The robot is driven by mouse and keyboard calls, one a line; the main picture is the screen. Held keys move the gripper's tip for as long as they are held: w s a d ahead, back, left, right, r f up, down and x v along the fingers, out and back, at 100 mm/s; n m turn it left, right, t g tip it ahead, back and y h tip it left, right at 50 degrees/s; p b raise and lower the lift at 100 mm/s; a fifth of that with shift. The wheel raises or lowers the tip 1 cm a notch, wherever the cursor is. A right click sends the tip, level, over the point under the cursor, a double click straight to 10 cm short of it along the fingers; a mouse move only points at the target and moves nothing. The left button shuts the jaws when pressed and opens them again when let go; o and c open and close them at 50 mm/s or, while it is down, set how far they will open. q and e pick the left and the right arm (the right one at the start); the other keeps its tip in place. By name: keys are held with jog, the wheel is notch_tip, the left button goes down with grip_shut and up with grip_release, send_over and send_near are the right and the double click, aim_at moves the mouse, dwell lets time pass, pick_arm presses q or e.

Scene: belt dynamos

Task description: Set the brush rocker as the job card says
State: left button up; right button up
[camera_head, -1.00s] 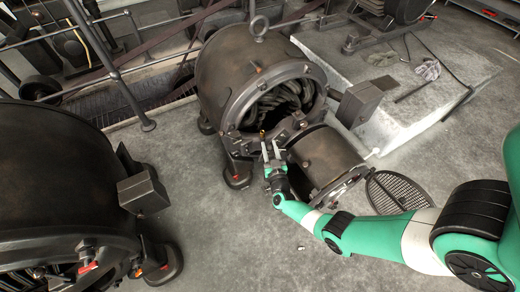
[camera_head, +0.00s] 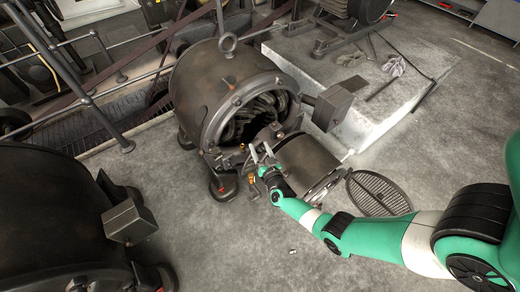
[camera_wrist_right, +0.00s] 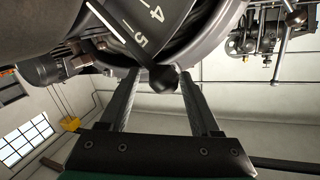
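The dynamo (camera_head: 205,85), a dark drum with an open round end, stands centre in the head view. Its brush rocker cannot be made out clearly there. In the right wrist view, a thin lever (camera_wrist_right: 118,32) ending in a black ball knob (camera_wrist_right: 163,79) lies across a dark curved scale (camera_wrist_right: 145,20) marked 4 and 5. My right gripper (camera_head: 259,154) is at the lower front of the dynamo's open end. In the wrist view its fingers (camera_wrist_right: 160,82) are apart, with the knob in line with the gap; contact cannot be told. No job card is readable. My left gripper is out of view.
A smaller drum (camera_head: 308,165) is right of my right gripper, with a round grille (camera_head: 378,192) on the floor beyond. A grey box (camera_head: 333,103) juts out at the dynamo's right. A second dark machine (camera_head: 45,205) fills the lower left.

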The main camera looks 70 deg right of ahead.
jog(key=shift+a, duration=0.1)
jog(key=shift+a, duration=0.1)
jog(key=shift+s+a+r+p, duration=0.1)
jog(key=shift+s+a+p, duration=0.15)
jog(key=shift+p, duration=0.2)
jog(key=p+v, duration=0.2)
jog(key=v, duration=0.3)
jog(key=p+v, duration=0.2)
jog(key=v, duration=0.3)
jog(key=shift+s+a+p, duration=0.2)
jog(key=shift+s+p, duration=0.1)
jog(key=shift+p, duration=0.1)
